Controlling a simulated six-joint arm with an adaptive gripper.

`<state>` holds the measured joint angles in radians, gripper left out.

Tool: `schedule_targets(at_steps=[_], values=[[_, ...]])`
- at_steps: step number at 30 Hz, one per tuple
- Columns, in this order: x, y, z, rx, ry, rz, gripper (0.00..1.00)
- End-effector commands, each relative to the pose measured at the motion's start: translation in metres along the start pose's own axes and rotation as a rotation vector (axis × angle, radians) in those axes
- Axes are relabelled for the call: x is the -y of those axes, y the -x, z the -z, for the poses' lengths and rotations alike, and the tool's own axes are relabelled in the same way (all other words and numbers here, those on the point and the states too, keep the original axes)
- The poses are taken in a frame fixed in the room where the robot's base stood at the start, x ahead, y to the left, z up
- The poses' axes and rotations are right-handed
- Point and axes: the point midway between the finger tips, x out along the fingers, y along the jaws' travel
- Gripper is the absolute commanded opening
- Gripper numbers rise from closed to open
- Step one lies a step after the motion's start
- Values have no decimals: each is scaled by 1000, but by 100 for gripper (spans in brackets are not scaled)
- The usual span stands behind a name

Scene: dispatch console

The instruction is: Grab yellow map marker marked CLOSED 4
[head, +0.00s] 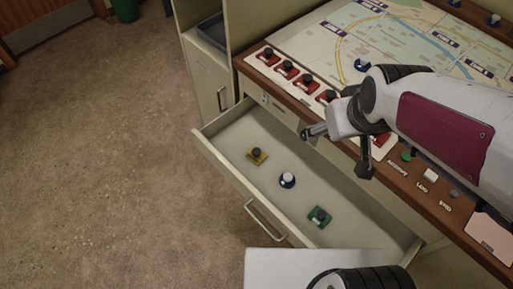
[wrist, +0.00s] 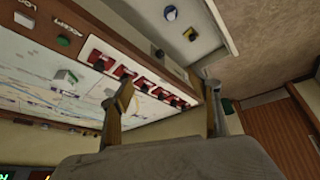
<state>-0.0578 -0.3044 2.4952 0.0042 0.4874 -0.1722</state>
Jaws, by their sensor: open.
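A yellow marker (head: 257,156) with a dark knob sits in the open drawer (head: 232,172), toward its far left end; any writing on it is too small to read. It also shows in the wrist view (wrist: 190,34), near the top. A round blue and white marker (head: 287,180) and a green marker (head: 319,216) lie in the same drawer, apart from it. My gripper (head: 338,152) is open and empty, above and to the right of the yellow marker. Its two spread fingers (wrist: 168,90) show in the wrist view.
Buttons (head: 430,175) sit on the wooden rim. The floor (head: 110,150) left of the drawer is clear.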

Motion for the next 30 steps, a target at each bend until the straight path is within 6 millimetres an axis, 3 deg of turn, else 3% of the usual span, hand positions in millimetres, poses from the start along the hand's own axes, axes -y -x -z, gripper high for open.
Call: schedule_targets(at_steps=[14,30], values=[[11,-82,14,19,131,20,62],[29,-174,6,28,279,39,62]])
